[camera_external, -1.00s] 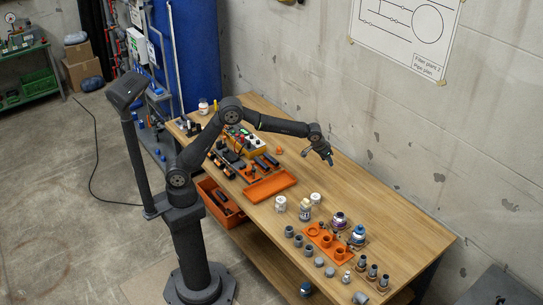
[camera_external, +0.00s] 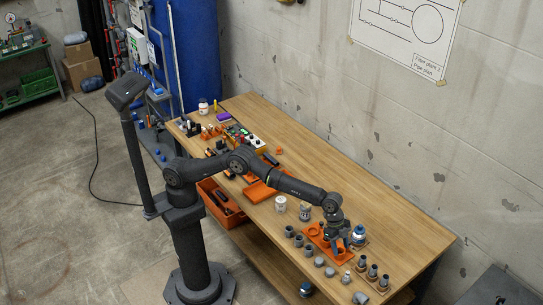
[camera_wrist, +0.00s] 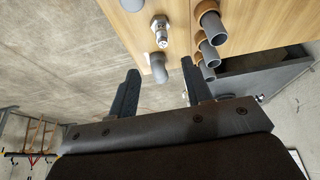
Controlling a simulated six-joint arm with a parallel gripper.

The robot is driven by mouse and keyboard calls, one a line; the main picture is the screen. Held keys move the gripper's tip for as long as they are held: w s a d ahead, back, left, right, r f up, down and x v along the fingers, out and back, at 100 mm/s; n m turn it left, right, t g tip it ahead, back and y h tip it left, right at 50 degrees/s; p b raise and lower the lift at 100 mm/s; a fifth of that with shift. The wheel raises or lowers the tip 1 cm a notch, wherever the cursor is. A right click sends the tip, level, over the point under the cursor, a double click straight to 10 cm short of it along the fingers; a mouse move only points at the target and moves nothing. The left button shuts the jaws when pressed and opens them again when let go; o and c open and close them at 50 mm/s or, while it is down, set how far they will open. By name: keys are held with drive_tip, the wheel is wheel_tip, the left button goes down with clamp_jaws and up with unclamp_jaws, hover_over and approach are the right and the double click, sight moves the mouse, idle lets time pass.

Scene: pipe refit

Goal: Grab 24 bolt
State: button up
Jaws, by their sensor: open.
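A small silvery metal fitting with a hex-like collar, which looks like the bolt, stands near the table's front edge in the external view (camera_external: 346,277). It also shows at the top middle of the wrist view (camera_wrist: 160,32). I cannot read a 24 on it. My gripper (camera_external: 339,248) hangs over the orange tray, behind and left of the fitting in the external view. In the wrist view my gripper (camera_wrist: 160,86) has its two dark fingers spread apart with nothing between them. The fitting lies beyond the fingertips, apart from them.
A grey elbow (camera_wrist: 158,68) sits at the table edge, close to the fingertips. Grey pipe stubs (camera_wrist: 208,22) in brown collars stand to the right. The table's back right is clear.

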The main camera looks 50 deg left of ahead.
approach(344, 278)
drive_tip(key=d, duration=0.1)
drive_tip(key=shift+w+d+x, duration=0.15)
drive_tip(key=shift+w+x, duration=0.05)
drive_tip(key=shift+x, duration=0.85)
drive_tip(key=shift+w+d+x, duration=0.15)
drive_tip(key=shift+w+x, duration=0.05)
drive_tip(key=shift+x, duration=1.6)
drive_tip(key=shift+d, duration=0.1)
clamp_jaws()
